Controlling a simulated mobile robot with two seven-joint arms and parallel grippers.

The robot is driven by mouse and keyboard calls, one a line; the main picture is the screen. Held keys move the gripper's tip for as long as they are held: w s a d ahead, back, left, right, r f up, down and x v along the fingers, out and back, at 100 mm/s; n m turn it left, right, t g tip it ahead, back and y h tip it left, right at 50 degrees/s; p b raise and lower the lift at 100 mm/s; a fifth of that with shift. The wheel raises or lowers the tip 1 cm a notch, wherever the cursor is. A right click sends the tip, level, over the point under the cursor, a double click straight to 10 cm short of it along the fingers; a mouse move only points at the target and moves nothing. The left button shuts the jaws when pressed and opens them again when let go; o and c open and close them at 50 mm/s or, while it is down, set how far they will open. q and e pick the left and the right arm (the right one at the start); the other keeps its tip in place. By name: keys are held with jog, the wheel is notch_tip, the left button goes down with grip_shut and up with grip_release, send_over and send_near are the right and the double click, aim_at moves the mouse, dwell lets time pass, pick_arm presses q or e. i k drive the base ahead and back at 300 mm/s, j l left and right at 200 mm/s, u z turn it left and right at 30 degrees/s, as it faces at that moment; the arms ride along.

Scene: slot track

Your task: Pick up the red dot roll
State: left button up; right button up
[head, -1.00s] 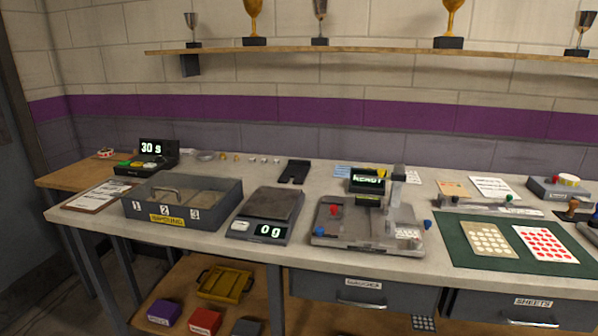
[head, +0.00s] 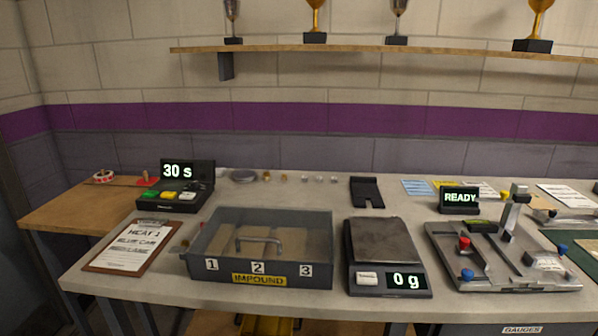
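The red dot roll (head: 103,177) is a small white roll with red marks. It lies near the back of the wooden side table (head: 62,212) at the far left of the head view. Neither of my grippers shows in this view.
A 30 s timer box (head: 176,190), a clipboard (head: 133,247), a grey impound box (head: 219,268) and a 0 g scale (head: 388,288) stand on the bench. A red-topped stamp (head: 148,178) sits right of the roll. Bare wood lies in front of the roll.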

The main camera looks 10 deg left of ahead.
aim_at(110, 176)
jog(key=i+j+z, duration=0.1)
jog(key=j+z, duration=0.2)
jog(key=j, duration=1.9)
jog(key=j+z, duration=0.25)
jog(key=j, duration=2.1)
